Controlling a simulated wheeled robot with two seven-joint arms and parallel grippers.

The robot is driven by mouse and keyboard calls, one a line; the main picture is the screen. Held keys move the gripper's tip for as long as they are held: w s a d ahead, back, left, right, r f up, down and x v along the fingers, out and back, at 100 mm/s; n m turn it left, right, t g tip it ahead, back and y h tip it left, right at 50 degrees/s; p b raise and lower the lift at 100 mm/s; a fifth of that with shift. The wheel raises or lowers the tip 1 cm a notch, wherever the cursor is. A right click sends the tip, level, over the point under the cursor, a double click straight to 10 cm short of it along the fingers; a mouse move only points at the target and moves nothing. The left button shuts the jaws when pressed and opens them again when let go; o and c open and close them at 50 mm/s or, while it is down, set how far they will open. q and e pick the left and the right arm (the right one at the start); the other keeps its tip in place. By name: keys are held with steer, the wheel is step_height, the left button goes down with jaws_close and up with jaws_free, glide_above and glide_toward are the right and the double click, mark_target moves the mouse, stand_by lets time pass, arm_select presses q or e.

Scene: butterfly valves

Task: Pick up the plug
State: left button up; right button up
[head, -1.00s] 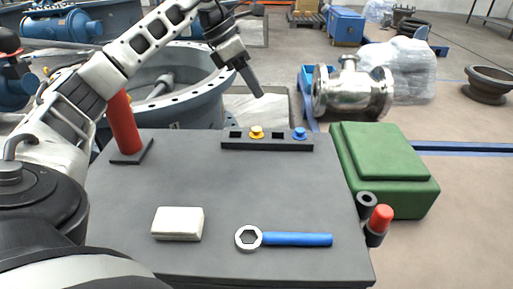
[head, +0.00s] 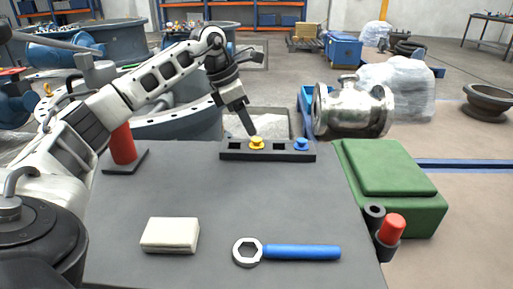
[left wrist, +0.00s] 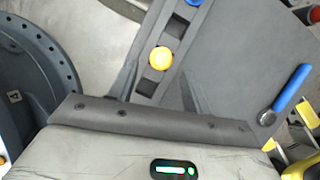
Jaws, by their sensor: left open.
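A yellow plug (head: 257,143) sits in a dark rack (head: 230,152) at the back edge of the grey table. A blue plug (head: 301,144) sits in the same rack farther right. Both also show in the left wrist view, the yellow plug (left wrist: 160,57) near the middle and part of the blue one at the top edge. My left gripper (head: 250,134) points down, its tip just above and slightly left of the yellow plug. It is open and holds nothing. Whether it touches the plug cannot be told. My right gripper is not in view.
A blue-handled ring wrench (head: 300,252) and a white block (head: 170,234) lie on the table (head: 200,200). A red cylinder (head: 122,144) stands at the left. A green case (head: 392,185) and a red-topped holder (head: 388,240) are at the right. A metal valve (head: 352,108) is behind.

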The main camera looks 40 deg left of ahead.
mark_target(257, 139)
arm_select(q)
steer(key=b+x, duration=0.2)
steer(key=x, duration=0.2)
steer(key=shift+d, duration=0.15)
steer(key=shift+w+d+f, duration=0.1)
steer(key=shift+f, duration=0.3)
jaws_close()
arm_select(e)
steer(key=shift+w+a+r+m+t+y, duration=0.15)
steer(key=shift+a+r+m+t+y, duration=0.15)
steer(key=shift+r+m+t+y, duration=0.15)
arm_select(q)
steer(key=shift+r, duration=0.1)
